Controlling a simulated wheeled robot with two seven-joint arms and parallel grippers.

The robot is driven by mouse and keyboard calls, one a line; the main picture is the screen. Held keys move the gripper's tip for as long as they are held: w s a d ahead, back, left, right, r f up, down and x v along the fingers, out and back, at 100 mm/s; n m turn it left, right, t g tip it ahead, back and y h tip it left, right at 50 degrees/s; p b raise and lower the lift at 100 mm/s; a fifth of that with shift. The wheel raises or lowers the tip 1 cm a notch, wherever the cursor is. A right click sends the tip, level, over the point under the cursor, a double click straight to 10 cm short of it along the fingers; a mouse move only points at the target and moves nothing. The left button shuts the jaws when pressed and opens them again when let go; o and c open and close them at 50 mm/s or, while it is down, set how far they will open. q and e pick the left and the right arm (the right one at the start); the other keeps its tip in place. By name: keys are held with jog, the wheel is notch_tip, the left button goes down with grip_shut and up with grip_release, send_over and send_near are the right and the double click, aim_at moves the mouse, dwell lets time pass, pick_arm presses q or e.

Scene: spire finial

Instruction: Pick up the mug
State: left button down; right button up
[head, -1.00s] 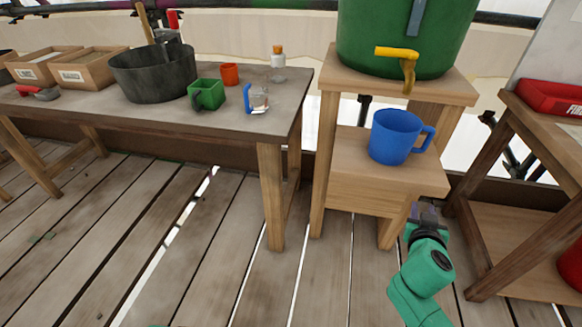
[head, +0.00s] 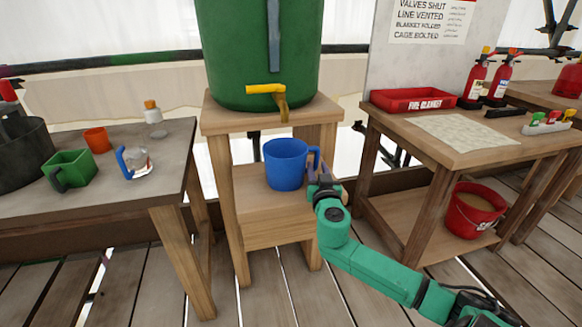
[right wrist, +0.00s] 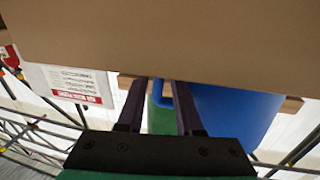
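The blue mug (head: 286,165) stands upright on the wooden step below the yellow tap, its handle on the right. My right gripper (head: 319,182) is at the handle side of the mug. In the right wrist view, the two dark fingers of my right gripper (right wrist: 157,98) are apart, with the mug (right wrist: 232,115) close beside the right-hand finger. A part of the blue handle shows between the fingers; I cannot tell whether they touch it. My left gripper is not in view.
A green barrel (head: 258,50) with a yellow tap (head: 268,91) stands above the mug on a wooden stand (head: 222,120). A left table (head: 170,150) holds a green cup (head: 70,170) and an orange cup (head: 96,139). A right table (head: 460,158) holds a red tray (head: 412,100).

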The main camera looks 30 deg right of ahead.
aim_at(316, 165)
jog(key=x, duration=0.3)
jog(key=shift+w, duration=0.1)
grip_shut()
dwell(1.2)
